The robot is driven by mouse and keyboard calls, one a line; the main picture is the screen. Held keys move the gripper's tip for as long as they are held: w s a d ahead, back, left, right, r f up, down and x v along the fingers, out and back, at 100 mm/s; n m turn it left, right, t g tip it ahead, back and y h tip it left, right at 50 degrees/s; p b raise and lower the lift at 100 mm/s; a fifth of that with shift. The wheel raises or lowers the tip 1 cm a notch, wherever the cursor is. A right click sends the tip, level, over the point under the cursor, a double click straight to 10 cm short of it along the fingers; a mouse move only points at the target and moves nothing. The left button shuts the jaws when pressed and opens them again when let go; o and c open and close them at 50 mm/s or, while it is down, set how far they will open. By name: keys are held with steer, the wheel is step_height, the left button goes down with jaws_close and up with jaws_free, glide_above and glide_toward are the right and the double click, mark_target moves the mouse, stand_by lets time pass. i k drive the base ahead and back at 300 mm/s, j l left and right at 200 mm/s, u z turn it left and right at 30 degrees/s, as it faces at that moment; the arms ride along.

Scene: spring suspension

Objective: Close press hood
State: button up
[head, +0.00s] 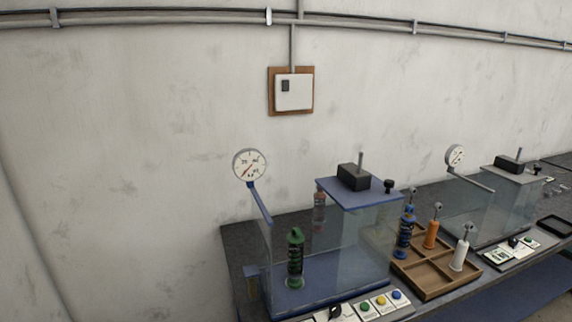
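The nearer press stands on the bench, with a blue base (335,288), clear glass panels (362,245) and a blue top plate (355,191). A black block (353,177) with an upright rod sits on the plate, and a black knob (388,186) is at its right edge. The glass is so clear that I cannot tell which panels form the hood or how far it is open. A green spring damper (295,258) stands upright on the base at the left. My gripper is not in view.
A dial gauge (250,166) rises at the press's left. A button panel (368,306) is in front. A wooden tray (434,284) at the right holds blue (405,232), orange (431,234) and white (460,252) dampers. A second press (512,177) stands farther right. The wall is behind.

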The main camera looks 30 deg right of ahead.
mark_target(352, 191)
steer(key=z, duration=1.45)
steer(key=i+l+u, duration=0.15)
steer(key=i+l, duration=0.3)
steer(key=i+l+u, duration=0.1)
steer(key=i+l, duration=0.3)
steer(key=l, duration=0.2)
